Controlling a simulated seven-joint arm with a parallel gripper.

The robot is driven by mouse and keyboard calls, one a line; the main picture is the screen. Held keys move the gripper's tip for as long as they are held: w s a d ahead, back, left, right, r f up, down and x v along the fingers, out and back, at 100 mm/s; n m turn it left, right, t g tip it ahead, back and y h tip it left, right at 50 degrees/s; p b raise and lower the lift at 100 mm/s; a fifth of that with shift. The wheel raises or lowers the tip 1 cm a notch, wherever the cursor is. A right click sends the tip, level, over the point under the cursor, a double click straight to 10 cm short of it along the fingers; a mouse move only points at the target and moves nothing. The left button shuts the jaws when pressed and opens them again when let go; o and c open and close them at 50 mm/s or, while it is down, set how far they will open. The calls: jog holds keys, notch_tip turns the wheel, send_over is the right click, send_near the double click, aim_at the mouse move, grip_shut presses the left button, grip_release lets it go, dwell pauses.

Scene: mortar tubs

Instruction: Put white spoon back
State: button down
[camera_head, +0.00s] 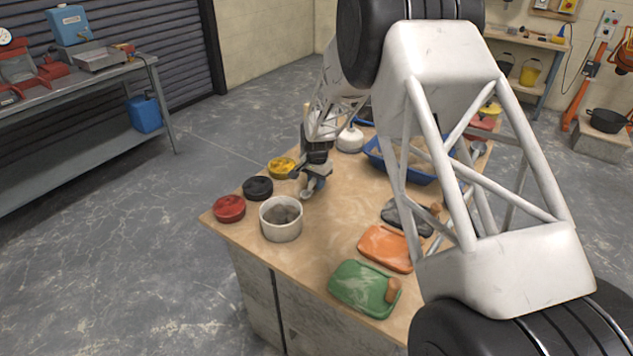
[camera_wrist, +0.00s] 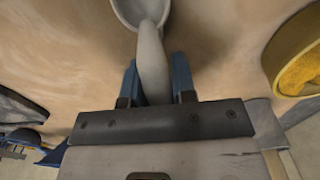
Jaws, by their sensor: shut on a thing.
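In the wrist view the white spoon (camera_wrist: 151,62) has its handle between the two blue fingers of my gripper (camera_wrist: 156,78). Its bowl points away from the gripper, toward the top edge, and is partly cut off. In the head view my gripper (camera_head: 314,184) is low over the table's left part, to the right of the black tub. The spoon's pale bowl (camera_head: 306,194) shows just below the fingers. I cannot tell whether it touches the table. A whitish tub (camera_head: 281,232) with grey contents stands just in front, toward the lower left.
Red (camera_head: 229,208), black (camera_head: 258,188) and yellow (camera_head: 281,167) tubs line the table's left edge. The yellow tub (camera_wrist: 304,65) is close on the right in the wrist view. Green (camera_head: 352,288) and orange (camera_head: 384,247) pieces lie at front right. A blue tray (camera_head: 373,157) stands behind.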

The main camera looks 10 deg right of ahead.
jog(key=shift+f, duration=0.25)
jog(key=c, duration=0.8)
grip_release()
jog(key=shift+c, duration=0.2)
jog(key=shift+r, duration=3.9)
